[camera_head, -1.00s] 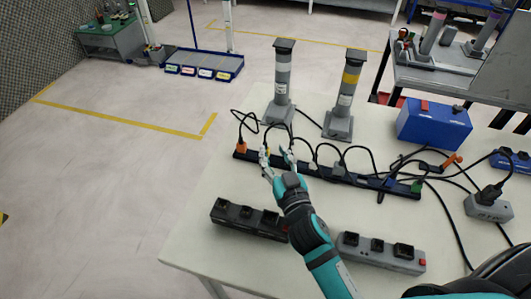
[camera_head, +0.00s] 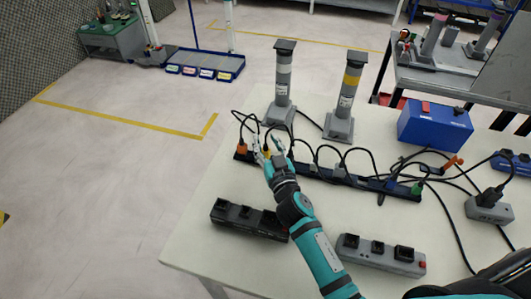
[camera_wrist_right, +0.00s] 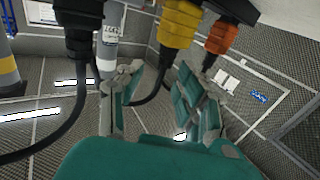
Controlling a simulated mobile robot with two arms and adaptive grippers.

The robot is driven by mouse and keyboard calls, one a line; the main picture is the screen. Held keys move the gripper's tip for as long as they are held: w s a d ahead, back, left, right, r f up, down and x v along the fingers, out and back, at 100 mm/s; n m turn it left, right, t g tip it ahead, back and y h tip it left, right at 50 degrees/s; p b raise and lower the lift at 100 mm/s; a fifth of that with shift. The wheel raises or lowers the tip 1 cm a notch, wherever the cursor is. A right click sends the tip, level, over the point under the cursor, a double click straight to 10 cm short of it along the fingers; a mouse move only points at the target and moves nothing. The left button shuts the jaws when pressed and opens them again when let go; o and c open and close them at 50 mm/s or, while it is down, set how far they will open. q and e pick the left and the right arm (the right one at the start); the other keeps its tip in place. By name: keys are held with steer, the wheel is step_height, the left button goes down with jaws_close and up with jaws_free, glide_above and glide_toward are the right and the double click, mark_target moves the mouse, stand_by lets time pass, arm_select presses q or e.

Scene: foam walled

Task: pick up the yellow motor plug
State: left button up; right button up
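The yellow motor plug (camera_wrist_right: 180,24) hangs at the top of the right wrist view, between an orange plug (camera_wrist_right: 222,38) and a black plug (camera_wrist_right: 80,25). In the head view it is mostly hidden by my right gripper (camera_head: 266,147) at the left part of the long dark power strip (camera_head: 318,172). In the wrist view the right gripper (camera_wrist_right: 158,75) has its fingers spread, with nothing held between them. The yellow plug is just beyond the fingertips, closer to the right-hand finger; whether they touch is unclear. My left gripper is not in view.
The orange plug (camera_head: 241,148) stands close left of the gripper, with looping black cables around it. Two grey signal towers (camera_head: 282,85) (camera_head: 346,95) stand behind. A black socket block (camera_head: 247,219) and a grey one (camera_head: 380,254) lie in front. A blue box (camera_head: 434,127) is at right.

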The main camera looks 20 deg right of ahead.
mark_target(267, 152)
jaws_close()
stand_by(0.4)
steer(key=shift+r, duration=0.45)
step_height(267, 152, up, 3)
steer(key=shift+s+d+p, duration=0.1)
steer(key=shift+p, duration=0.4)
steer(key=s+r+b, duration=0.1)
steer(key=s+b, duration=0.1)
steer(key=s, duration=1.4)
steer(key=shift+d+b, duration=0.3)
steer(key=shift+b, duration=0.05)
